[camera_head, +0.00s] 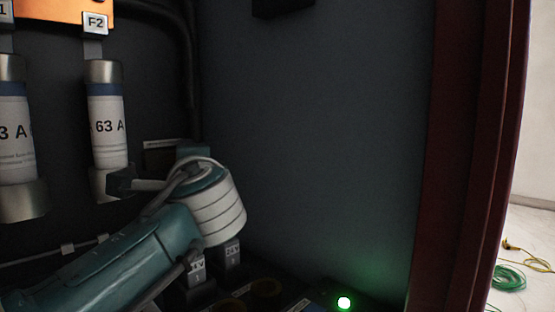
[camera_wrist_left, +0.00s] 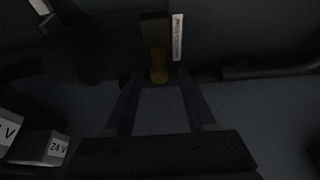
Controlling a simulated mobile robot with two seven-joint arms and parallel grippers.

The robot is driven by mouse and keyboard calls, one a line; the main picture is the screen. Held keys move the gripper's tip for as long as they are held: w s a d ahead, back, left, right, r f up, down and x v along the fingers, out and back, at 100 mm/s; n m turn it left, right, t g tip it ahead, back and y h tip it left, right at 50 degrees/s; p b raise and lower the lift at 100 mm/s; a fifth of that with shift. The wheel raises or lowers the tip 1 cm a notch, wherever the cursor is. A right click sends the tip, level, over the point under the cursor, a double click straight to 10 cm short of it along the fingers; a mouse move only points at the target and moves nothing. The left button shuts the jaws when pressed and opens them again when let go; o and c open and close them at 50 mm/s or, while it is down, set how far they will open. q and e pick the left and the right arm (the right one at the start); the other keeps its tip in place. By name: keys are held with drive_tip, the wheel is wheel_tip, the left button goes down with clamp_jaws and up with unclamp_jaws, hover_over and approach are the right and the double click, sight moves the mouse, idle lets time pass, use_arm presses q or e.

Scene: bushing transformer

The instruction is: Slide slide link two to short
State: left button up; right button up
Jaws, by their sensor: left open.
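My left gripper (camera_wrist_left: 159,76) is open. I cannot tell which slide link this is. In the head view my left arm reaches in from the left and its wrist hides the gripper's fingers. My right gripper is in neither view.
Fuses marked 63 A (camera_head: 108,125) hang at the left of the dark cabinet, under an orange plate (camera_head: 60,12). A 24 V block (camera_wrist_left: 58,148) is at the lower left in the wrist view. A lit lamp (camera_head: 344,302) glows low down. A red frame (camera_head: 462,150) bounds the right.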

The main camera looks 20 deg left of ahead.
use_arm(q)
drive_tip(key=p+v, duration=0.1)
drive_tip(key=v, duration=0.8)
drive_tip(key=shift+s+d, duration=0.25)
drive_tip(key=shift+s, duration=0.05)
drive_tip(key=shift+r, duration=0.1)
